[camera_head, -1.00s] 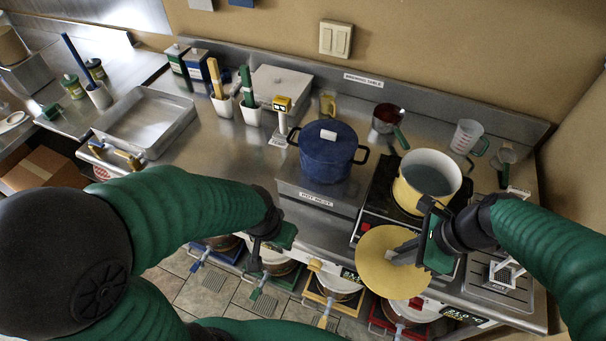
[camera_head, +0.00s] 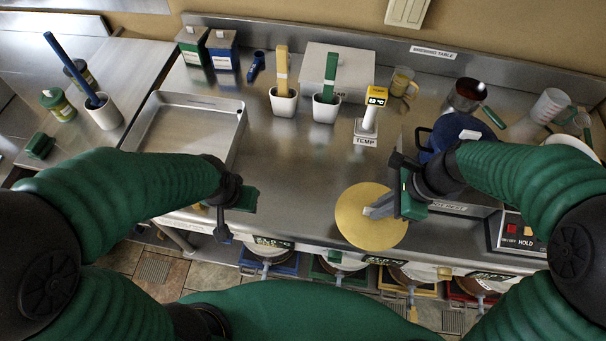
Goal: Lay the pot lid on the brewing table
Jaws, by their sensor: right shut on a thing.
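The pot lid (camera_head: 368,222) is a round yellow disc. My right gripper (camera_head: 385,207) is shut on it at its upper right side, and the lid shows over the front part of the brewing table (camera_head: 290,150). I cannot tell whether the lid touches the tabletop. My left gripper (camera_head: 240,200) is over the front edge, left of the lid, near the metal tray; its fingers are too unclear to tell open from shut.
A metal tray (camera_head: 238,140) lies at left. White cups (camera_head: 284,103) with tools, a yellow-topped TEMP stand (camera_head: 368,115) and a grey box (camera_head: 350,65) stand behind. A blue pot (camera_head: 450,128) is partly hidden by my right arm. Bare steel lies mid-table.

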